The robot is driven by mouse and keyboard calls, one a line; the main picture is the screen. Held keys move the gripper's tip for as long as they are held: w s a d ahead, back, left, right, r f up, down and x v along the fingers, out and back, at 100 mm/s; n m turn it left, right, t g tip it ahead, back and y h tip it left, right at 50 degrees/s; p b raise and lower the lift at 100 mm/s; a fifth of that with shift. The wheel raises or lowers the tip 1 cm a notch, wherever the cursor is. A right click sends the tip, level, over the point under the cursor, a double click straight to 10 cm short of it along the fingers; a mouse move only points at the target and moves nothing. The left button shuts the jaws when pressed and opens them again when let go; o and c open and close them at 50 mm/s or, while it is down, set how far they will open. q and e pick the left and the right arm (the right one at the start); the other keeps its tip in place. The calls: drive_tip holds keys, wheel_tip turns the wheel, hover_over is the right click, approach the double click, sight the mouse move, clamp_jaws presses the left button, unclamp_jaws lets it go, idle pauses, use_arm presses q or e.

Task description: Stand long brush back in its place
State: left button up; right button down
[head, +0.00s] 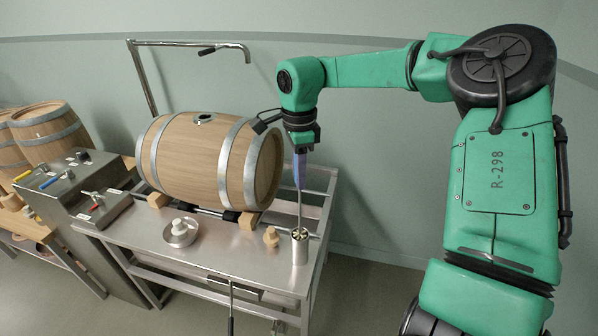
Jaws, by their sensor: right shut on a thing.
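My right gripper (302,142) is to the right of the barrel, pointing down, shut on the upper part of the long brush. The long brush (300,175) has a blue-violet handle and a thin pale shaft, and hangs nearly upright. Its lower end meets the mouth of a small steel cylinder (299,252) at the table's right front corner. I cannot tell how deep the brush is inside it. My left gripper is not in view.
A wooden barrel (190,157) lies on wooden chocks on the steel table (215,262). A wooden bung (271,237) and a round steel dish with a pale piece (181,233) stand nearby. A bent steel pipe (143,75) rises behind. A control box (75,180) stands left.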

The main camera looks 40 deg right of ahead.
drive_tip(key=shift+f+b, duration=1.15)
drive_tip(key=shift+f, duration=0.55)
drive_tip(key=c, duration=0.6)
unclamp_jaws()
drive_tip(key=shift+r, duration=0.1)
drive_tip(key=shift+r, duration=0.35)
wheel_tip(320, 180, up, 14)
drive_tip(key=shift+a+f+b, duration=0.1)
drive_tip(key=shift+b, duration=0.35)
